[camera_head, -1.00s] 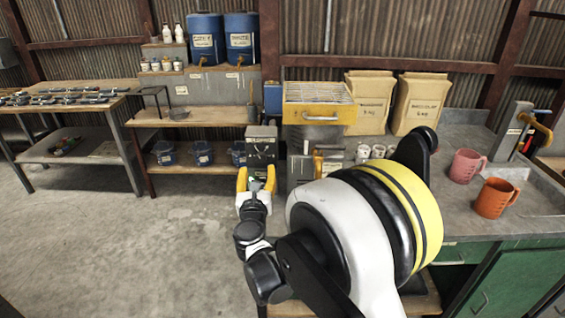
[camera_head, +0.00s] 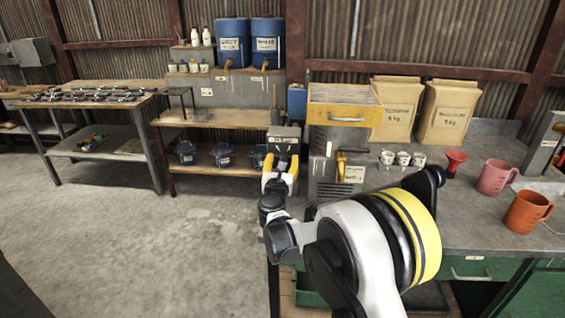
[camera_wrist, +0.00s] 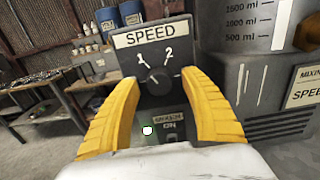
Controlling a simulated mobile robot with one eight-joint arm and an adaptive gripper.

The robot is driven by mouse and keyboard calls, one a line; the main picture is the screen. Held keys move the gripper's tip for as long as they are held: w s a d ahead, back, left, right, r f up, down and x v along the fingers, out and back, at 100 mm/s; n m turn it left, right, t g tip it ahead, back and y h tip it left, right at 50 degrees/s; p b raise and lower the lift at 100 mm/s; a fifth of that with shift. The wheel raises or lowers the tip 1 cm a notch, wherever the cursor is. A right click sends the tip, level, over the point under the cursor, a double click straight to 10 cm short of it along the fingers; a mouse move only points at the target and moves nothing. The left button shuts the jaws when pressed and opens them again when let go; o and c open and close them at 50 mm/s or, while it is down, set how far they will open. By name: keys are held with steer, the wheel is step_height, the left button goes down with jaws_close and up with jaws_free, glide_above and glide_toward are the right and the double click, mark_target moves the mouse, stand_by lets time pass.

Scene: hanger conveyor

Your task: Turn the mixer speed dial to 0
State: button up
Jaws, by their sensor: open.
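The mixer speed dial (camera_wrist: 159,79) is a dark round knob on a grey control box (camera_head: 285,134), under a white SPEED label (camera_wrist: 150,34). The numerals 1 and 2 show above the dial; its other marks and exact pointer direction are hard to make out. My gripper (camera_wrist: 158,76) is open, with yellow fingers on the left and right of the dial. I cannot tell whether they touch it. In the head view my gripper (camera_head: 280,172) is just in front of the box, whose lower face it partly hides.
A grey mixer unit with a yellow-fronted top (camera_head: 345,113) stands right of the box. White cups (camera_head: 403,159), a red funnel (camera_head: 455,161) and pink (camera_head: 493,177) and orange (camera_head: 525,212) jugs are on the counter. Floor (camera_head: 170,240) at left is clear.

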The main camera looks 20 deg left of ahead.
steer(key=shift+c, duration=0.5)
jaws_close()
steer(key=shift+n, duration=0.3)
steer(key=n, duration=0.5)
steer(key=shift+d+n, duration=0.1)
steer(key=shift+n, duration=0.2)
steer(key=n, duration=0.5)
steer(key=shift+n, duration=0.3)
